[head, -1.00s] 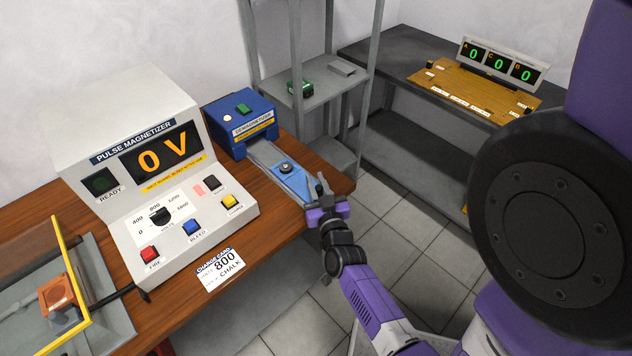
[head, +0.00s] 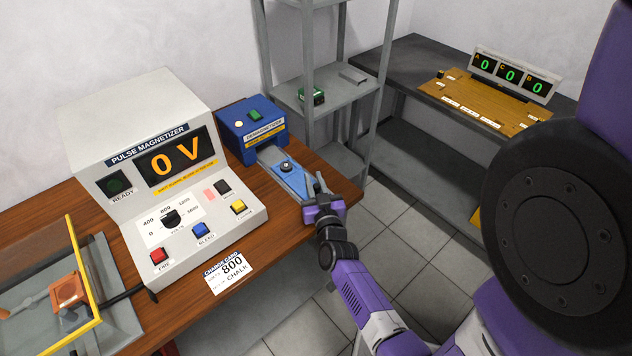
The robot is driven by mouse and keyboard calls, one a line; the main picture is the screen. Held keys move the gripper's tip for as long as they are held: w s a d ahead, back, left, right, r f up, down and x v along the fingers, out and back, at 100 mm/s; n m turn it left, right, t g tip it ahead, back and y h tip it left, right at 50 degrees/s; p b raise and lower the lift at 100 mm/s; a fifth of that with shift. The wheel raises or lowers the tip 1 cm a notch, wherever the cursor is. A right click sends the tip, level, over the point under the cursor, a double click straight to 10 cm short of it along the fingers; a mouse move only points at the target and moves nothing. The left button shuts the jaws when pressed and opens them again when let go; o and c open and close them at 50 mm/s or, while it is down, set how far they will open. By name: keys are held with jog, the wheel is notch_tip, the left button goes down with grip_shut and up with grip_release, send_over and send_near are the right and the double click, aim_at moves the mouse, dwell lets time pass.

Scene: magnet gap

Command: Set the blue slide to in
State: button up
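The blue slide (head: 296,183) is a flat blue piece on a grey track (head: 268,157) that runs out from the front of the blue demagnetizer box (head: 251,126). A small dark round part (head: 286,167) sits on the slide. The slide lies near the track's outer end, clear of the box. My gripper (head: 315,193) is at the slide's outer end, at the table's right edge. The gripper partly hides that end. I cannot tell whether its fingers touch the slide or whether they are open.
The pulse magnetizer (head: 160,165) reads 0 V and stands left of the demagnetizer. A charge card (head: 229,272) lies at the table's front edge. A grey shelf rack (head: 330,96) stands close behind the slide. A wooden board (head: 480,106) with displays is at the far right.

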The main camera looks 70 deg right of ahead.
aim_at(317, 192)
jog(key=o, duration=0.4)
jog(key=shift+o, duration=0.2)
jog(key=b+v, duration=0.1)
jog(key=v, duration=0.5)
jog(key=shift+s+a+f, duration=0.1)
jog(key=shift+s+a, duration=0.05)
jog(key=shift+a, duration=0.05)
jog(key=shift+s+a, duration=0.35)
jog(key=shift+a, duration=0.2)
